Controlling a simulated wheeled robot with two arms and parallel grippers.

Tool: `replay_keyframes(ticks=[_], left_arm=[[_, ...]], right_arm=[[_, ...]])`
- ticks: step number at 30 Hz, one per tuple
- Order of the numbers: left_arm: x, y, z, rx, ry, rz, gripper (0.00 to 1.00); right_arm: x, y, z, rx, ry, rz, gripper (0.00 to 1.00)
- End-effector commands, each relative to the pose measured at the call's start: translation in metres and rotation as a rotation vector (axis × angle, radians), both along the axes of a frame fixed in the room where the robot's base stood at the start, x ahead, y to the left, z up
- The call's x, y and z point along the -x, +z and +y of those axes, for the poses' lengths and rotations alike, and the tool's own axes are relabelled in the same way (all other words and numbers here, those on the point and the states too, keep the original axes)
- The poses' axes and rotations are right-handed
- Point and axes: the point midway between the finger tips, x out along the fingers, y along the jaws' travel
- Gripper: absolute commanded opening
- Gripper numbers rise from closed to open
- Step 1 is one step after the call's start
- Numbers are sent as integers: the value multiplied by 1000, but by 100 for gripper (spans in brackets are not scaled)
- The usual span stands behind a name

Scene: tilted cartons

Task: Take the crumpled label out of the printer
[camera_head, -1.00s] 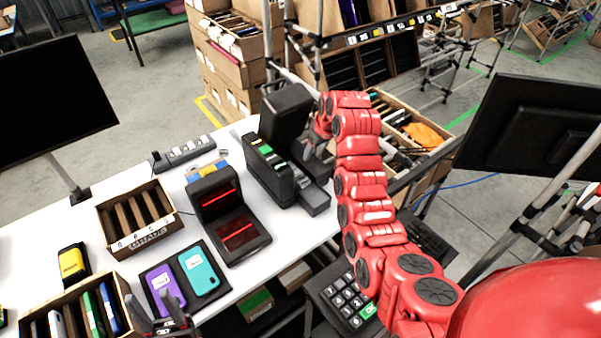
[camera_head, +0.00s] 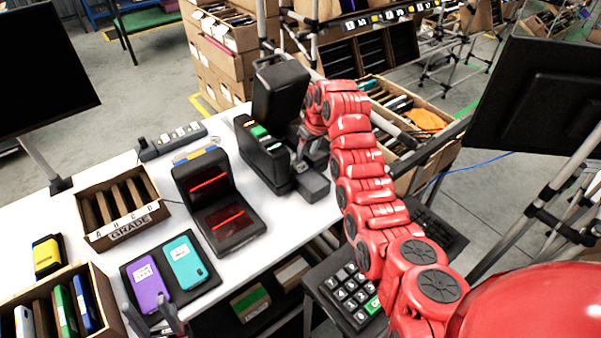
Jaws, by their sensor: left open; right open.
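The black printer (camera_head: 258,158) stands at the table's far right corner, with its tall black lid (camera_head: 280,90) raised. Green and light buttons show on its top. My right gripper (camera_head: 299,160) is open at the printer's right side, beside the open bay. Its fingers are small and partly lost against the dark body, so contact is unclear. I cannot make out the crumpled label; the bay is largely hidden by the printer's own body and my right arm. My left gripper (camera_head: 156,318) is open and empty at the bottom edge, in front of the phone tray.
A scanner with red lights (camera_head: 212,200) stands left of the printer. A black tray (camera_head: 190,295) holds a purple phone (camera_head: 149,283) and a teal phone (camera_head: 188,262). A grading box (camera_head: 125,232) and a power strip (camera_head: 172,142) are further left. A keypad (camera_head: 345,295) is at lower right.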

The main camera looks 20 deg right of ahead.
Motion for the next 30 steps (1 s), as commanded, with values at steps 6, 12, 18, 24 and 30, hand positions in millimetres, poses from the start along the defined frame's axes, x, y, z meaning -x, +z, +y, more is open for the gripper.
replay_keyframes(ticks=[6, 12, 18, 24, 30], left_arm=[[0, 1, 0, 0, 0, 1, 50], [0, 3, 0, 0, 0, 1, 50], [0, -7, 0, 0, 0, 1, 50], [0, -10, 0, 0, 0, 1, 50], [0, -9, 0, 0, 0, 1, 50]], right_arm=[[-5, -15, 2, 1, 0, -1, 52], [-11, -27, 5, 2, 0, -2, 52], [-20, -53, 8, 1, 0, 0, 52], [-23, -62, 9, 1, -2, -2, 52], [-23, -61, 9, 1, -1, -3, 47]])
